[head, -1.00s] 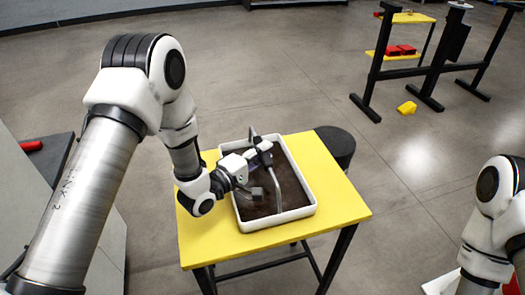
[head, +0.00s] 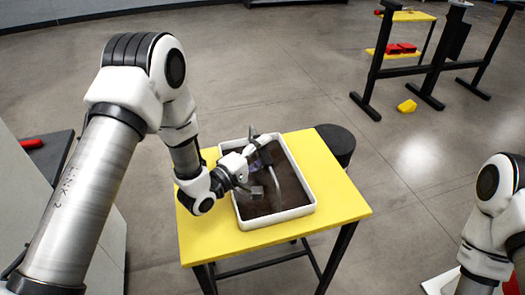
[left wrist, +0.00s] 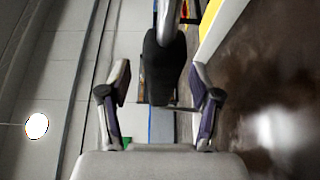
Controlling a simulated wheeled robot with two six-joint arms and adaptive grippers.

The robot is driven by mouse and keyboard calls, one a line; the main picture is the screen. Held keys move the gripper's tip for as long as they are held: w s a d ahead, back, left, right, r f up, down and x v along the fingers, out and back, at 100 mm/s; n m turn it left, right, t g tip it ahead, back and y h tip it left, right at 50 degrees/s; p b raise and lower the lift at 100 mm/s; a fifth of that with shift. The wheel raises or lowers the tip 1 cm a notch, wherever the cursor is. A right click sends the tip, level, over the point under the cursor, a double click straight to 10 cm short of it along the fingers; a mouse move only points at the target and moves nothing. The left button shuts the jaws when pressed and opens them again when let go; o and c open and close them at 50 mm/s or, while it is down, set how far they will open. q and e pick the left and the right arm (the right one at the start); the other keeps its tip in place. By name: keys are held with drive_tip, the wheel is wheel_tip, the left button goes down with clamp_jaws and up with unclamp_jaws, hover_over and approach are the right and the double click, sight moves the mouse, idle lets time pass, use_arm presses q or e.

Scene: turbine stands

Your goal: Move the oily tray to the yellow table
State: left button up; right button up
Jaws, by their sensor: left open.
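The oily tray (head: 308,211) is a white-rimmed rectangular tray with dark brown, shiny liquid in it. It rests flat on the yellow table (head: 336,200). A grey metal handle arches over the tray. My left gripper (head: 260,170) is at this handle, above the tray. In the left wrist view my left gripper (left wrist: 160,95) has its two fingers apart, with the handle's black grip (left wrist: 164,68) between them. The tray's brown liquid (left wrist: 275,110) fills the right of that view. My right arm shows at the right edge; its gripper is out of view.
A black round stool-like object (head: 337,145) stands behind the table. A black stand with yellow shelves and red parts (head: 402,48) is at the back right. A grey cabinet (head: 110,235) is at the left. Open floor lies between.

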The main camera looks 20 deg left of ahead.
use_arm(q)
drive_tip(key=shift+p+v, duration=0.55)
drive_tip(key=shift+v, duration=2.95)
